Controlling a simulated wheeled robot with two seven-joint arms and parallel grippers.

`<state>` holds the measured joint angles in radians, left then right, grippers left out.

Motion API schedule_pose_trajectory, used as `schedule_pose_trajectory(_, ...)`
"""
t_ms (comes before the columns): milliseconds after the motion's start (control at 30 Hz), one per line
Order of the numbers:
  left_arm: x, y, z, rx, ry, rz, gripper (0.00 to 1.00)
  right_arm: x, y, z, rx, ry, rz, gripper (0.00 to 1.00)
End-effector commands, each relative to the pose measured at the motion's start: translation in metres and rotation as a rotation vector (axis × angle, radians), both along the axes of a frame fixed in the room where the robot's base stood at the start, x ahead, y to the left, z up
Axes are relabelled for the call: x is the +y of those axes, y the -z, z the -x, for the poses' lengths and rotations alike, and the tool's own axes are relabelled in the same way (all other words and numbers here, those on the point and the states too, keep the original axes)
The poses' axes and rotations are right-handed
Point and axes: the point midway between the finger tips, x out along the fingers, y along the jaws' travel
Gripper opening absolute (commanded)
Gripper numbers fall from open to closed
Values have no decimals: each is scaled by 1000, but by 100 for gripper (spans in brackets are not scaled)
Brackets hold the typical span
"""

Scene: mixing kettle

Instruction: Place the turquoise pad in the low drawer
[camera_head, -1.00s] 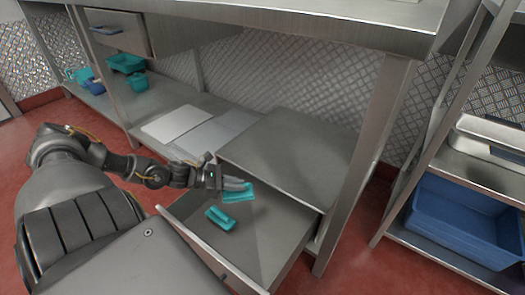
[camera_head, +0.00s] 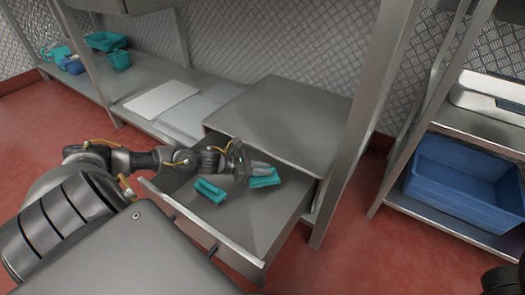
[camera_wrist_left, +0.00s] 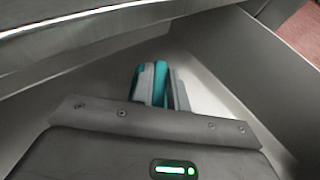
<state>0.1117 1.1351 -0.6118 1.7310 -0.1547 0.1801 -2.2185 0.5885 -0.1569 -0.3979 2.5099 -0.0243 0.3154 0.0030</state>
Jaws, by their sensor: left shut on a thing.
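The low drawer (camera_head: 240,222) is pulled out under the table, its inside open to view. One turquoise pad (camera_head: 210,191) lies on the drawer floor toward its left side. My left gripper (camera_head: 260,171) is over the drawer's interior, shut on a second turquoise pad (camera_head: 265,180). In the left wrist view this held pad (camera_wrist_left: 160,83) shows between the two grey fingers, with the drawer walls around. I cannot tell whether the held pad touches the drawer floor.
The drawer's cabinet top (camera_head: 290,115) is bare, and a table leg (camera_head: 365,125) stands at its right. White boards (camera_head: 162,99) and turquoise containers (camera_head: 105,41) are on the lower shelf at left. A blue bin (camera_head: 465,180) sits on the right rack.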

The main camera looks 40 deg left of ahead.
Motion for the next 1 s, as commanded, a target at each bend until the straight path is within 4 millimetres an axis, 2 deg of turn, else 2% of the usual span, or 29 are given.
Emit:
schedule_pose_trajectory(33,1,17,1,3,-1,-1,0,-1,5,4,-15,-8,-12,36)
schedule_pose_trajectory(100,1,26,1,1,-1,-2,0,-1,13,4,-11,-8,-15,36)
schedule_pose_trajectory(567,1,31,1,1,-1,-1,0,-2,17,3,-9,-7,-17,36)
schedule_pose_trajectory(600,1,29,1,1,-1,-2,21,-2,15,3,-9,-8,-17,36)
schedule_pose_trajectory(733,1,29,1,1,-1,-2,38,-2,15,3,-9,-9,-18,36)
schedule_pose_trajectory(1000,1,28,1,1,-1,-2,38,-2,14,3,-9,-8,-17,36)
